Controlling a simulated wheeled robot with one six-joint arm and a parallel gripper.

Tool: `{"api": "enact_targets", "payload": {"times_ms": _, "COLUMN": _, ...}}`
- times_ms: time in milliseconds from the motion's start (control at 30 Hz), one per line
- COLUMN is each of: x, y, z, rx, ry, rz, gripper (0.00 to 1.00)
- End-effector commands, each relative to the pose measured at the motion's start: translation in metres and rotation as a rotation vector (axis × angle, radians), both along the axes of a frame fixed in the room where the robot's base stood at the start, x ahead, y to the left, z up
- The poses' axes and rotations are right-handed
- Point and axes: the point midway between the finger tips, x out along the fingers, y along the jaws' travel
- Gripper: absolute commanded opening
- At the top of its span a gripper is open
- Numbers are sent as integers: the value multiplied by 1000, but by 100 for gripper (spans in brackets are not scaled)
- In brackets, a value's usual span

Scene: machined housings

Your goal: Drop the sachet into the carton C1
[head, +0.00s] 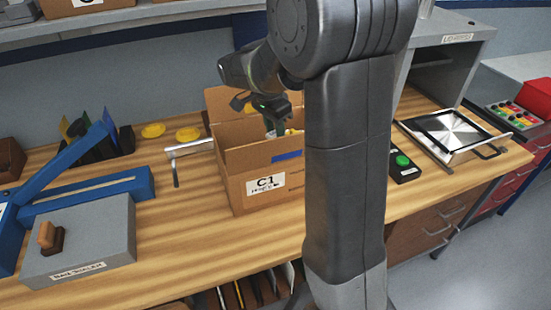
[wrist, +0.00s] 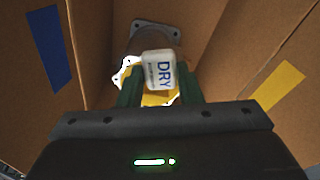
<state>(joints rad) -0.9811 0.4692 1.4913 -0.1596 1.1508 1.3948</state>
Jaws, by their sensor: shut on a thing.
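The carton C1 (head: 238,195) is an open brown box on the wooden bench in the head view, its label facing front. My gripper (head: 271,128) points down into its open top. In the wrist view my gripper (wrist: 160,92) is shut on a white sachet (wrist: 158,70) marked DRY, held between green fingers. The carton's inner walls (wrist: 225,65) surround it. Below the sachet lie a grey metal part (wrist: 157,33) with bolt holes and something yellow and white, partly hidden. I cannot tell whether the sachet touches them.
A bag sealer (head: 85,235) with a blue arm stands at the left. To the right are a green-button box (head: 403,161) and a metal tray (head: 455,135).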

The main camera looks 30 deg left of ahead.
Motion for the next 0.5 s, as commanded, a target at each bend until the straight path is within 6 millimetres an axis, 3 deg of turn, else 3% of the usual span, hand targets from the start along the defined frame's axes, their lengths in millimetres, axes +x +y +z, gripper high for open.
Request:
{"api": "enact_targets", "payload": {"times_ms": 200, "x": 0, "y": 0, "z": 0, "rx": 0, "ry": 0, "rz": 0, "gripper": 10}}
{"api": "enact_targets", "payload": {"times_ms": 233, "x": 0, "y": 0, "z": 0, "rx": 0, "ry": 0, "rz": 0, "gripper": 38}}
{"api": "enact_targets", "payload": {"times_ms": 333, "x": 0, "y": 0, "z": 1, "rx": 0, "ry": 0, "rz": 0, "gripper": 57}}
{"api": "enact_targets", "payload": {"times_ms": 500, "x": 0, "y": 0, "z": 1, "rx": 1, "ry": 0, "rz": 0, "gripper": 57}}
